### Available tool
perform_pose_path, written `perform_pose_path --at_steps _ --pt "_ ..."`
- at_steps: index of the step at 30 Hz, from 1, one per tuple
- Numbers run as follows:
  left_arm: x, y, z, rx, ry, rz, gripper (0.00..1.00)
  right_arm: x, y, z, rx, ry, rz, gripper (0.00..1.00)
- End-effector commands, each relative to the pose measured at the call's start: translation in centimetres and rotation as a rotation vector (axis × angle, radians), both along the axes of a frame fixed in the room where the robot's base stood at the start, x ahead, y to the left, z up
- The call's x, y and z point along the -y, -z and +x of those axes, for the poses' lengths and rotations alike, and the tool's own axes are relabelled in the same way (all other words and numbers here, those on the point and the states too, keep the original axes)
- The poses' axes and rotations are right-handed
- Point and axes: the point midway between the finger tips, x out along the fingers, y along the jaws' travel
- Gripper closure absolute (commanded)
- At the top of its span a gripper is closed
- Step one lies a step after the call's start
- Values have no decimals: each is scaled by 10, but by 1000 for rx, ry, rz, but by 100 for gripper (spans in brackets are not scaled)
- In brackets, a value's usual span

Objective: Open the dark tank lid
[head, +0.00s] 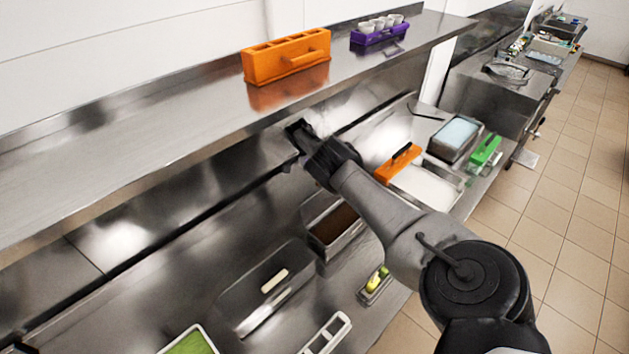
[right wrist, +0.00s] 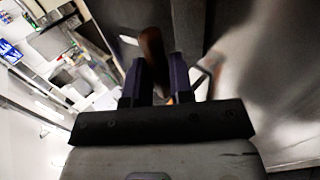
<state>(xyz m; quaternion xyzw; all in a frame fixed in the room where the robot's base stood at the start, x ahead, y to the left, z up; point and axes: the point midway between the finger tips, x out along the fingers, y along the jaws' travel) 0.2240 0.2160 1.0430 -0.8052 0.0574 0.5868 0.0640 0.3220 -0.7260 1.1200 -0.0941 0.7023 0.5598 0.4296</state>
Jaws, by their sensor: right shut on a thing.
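My right arm reaches up and left across the head view to its gripper (head: 297,128), just under the shelf's front edge. In the right wrist view the right gripper (right wrist: 156,80) is shut on a brown handle (right wrist: 151,42). A dark panel, seemingly the dark tank lid (right wrist: 190,32), shows behind the handle. In the head view the lid is hard to make out behind the gripper. The dark tank (head: 334,224) stands below, with its dark brown contents showing; my arm hides part of it. I do not see my left gripper.
A tank lid with a cream handle (head: 274,281) is left of the dark tank. A white tank (head: 430,187) with an orange block (head: 398,163) is to the right. An orange holder (head: 287,58) and a purple cup rack (head: 379,35) stand on the shelf (head: 150,112).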

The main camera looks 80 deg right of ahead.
Motion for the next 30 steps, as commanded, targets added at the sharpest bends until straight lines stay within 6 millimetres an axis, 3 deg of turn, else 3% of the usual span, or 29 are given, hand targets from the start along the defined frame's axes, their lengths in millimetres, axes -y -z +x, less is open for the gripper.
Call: perform_pose_path --at_steps 15,16,21,30 --pt "0 3 0 1 0 0 57 -1 0 -3 -9 14 13 100" --pt "1 3 0 1 -1 -1 57 -1 0 -2 -9 15 12 76" --pt "2 3 0 1 -4 -7 57 0 0 -3 -9 13 11 60" --pt "3 1 0 0 -6 -11 57 1 -2 -4 -9 11 8 57"
